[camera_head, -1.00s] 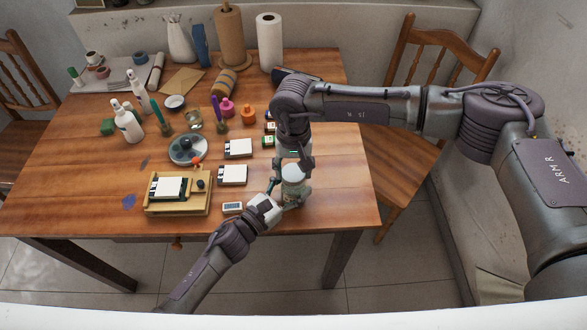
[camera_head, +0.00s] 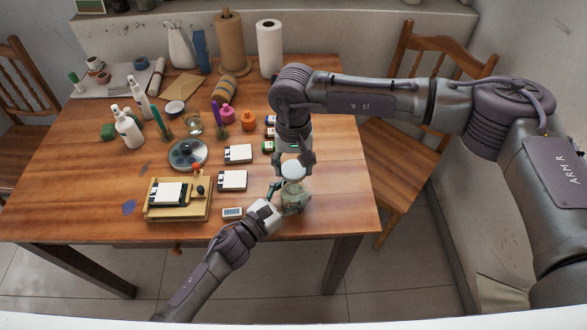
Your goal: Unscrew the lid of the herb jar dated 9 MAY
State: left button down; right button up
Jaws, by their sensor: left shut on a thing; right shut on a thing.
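A glass herb jar (camera_head: 295,196) with greenish contents stands near the table's front right edge. My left gripper (camera_head: 291,200) is shut around its body from the left. A white lid (camera_head: 293,170) is directly above the jar, held by my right gripper (camera_head: 294,167), which points down from above and is shut on it. A greenish strip of the jar shows under the lid; the lid looks raised off the rim, but the gap is too small to be sure. The date on the jar cannot be read.
A small white timer-like device (camera_head: 232,213) lies just left of my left gripper. A wooden tray (camera_head: 178,211) with a white card stack sits further left. Two more white cards (camera_head: 233,180) (camera_head: 238,154) lie behind. The table right of the jar is clear.

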notch_tip(320, 180, up, 2)
jog(key=shift+r, duration=0.1)
pick_arm(q)
jog(key=shift+c, duration=0.4)
grip_release()
